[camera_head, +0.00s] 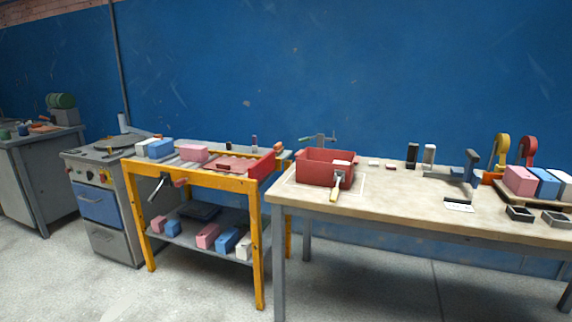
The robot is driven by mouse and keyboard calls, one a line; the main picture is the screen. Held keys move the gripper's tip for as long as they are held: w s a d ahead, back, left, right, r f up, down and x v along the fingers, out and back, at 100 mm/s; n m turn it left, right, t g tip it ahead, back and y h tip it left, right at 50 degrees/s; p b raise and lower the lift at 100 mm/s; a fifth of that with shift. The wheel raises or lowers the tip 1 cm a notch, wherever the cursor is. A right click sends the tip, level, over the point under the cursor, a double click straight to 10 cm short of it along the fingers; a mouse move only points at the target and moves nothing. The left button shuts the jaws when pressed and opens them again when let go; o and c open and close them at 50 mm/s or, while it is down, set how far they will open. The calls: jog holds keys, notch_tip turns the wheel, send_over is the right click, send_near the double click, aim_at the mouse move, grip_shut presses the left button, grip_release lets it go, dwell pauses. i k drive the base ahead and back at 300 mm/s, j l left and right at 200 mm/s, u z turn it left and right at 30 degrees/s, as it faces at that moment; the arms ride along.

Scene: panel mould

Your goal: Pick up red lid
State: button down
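A flat red piece (230,164) that looks like a lid or shallow tray lies on the yellow-framed bench (215,182). A raised bright red panel (262,166) stands at its right end; I cannot tell whether the two are one thing. A red open box (318,172) stands on the wooden-topped table (400,200) to the right, with a brush-like tool (335,188) with a pale handle at its front. My gripper is not in view.
Pink and blue blocks lie on the yellow bench and its lower shelf (205,240). A clamp-like stand (470,175), black and grey cylinders, tape dispensers and blocks crowd the wooden table's right. A stove (105,190) stands left. The floor in front (180,295) is clear.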

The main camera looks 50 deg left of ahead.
aim_at(232, 162)
jog(key=j+u, duration=0.1)
jog(key=u, duration=3.1)
